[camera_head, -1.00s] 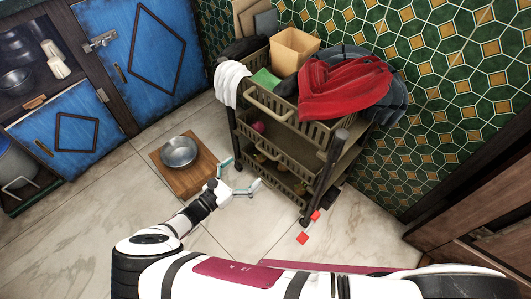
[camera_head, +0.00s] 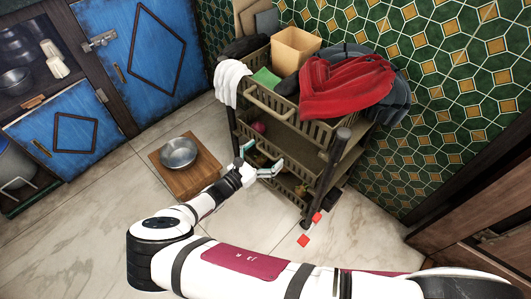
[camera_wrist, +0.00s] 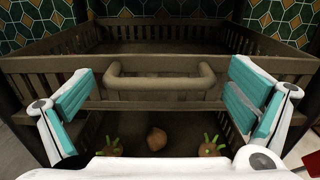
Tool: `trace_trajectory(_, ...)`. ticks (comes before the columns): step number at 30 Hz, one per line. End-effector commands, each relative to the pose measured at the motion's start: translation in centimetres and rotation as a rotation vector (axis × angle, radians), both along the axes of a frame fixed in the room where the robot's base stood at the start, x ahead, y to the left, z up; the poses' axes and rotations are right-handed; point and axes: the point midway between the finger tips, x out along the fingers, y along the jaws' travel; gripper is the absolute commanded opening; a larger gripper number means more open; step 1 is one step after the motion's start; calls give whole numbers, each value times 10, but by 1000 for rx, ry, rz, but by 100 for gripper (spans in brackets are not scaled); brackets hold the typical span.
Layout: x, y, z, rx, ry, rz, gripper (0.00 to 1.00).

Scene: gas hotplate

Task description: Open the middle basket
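The beige cart (camera_head: 341,150) holds slatted baskets one above another. The middle basket (camera_head: 300,148) is below the top one and is partly hidden by the top basket and my gripper. In the wrist view the basket front carries a wide bar handle (camera_wrist: 160,80), straight ahead of my gripper. My gripper (camera_head: 264,158) is open and empty at the cart's front. In the wrist view its teal-padded fingers (camera_wrist: 162,98) stand left and right of the handle, apart from it. Vegetables with green tops (camera_wrist: 207,148) show lower down, beneath this basket's front.
The top basket (camera_head: 288,118) holds a red cloth (camera_head: 345,85) and a tan box (camera_head: 295,50); a white cloth (camera_head: 230,80) hangs at its left. A metal bowl (camera_head: 178,153) sits on a wooden stool (camera_head: 197,182) left of my gripper. Red blocks (camera_head: 303,241) lie on the floor.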

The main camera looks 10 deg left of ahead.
Motion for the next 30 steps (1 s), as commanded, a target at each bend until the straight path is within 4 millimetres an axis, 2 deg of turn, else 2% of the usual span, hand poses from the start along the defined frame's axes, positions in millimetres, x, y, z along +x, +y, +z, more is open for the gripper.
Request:
trace_trajectory(1, 0, 0, 0, 0, 0, 0, 84)
trace_trajectory(6, 0, 0, 0, 0, 0, -1, 46)
trace_trajectory(8, 0, 0, 0, -1, 1, -1, 33)
trace_trajectory(13, -4, 3, 0, -1, 1, -1, 33)
trace_trajectory(17, -17, 13, -1, 0, 1, 0, 33)
trace_trajectory(30, -104, 81, -2, -1, 2, 1, 33)
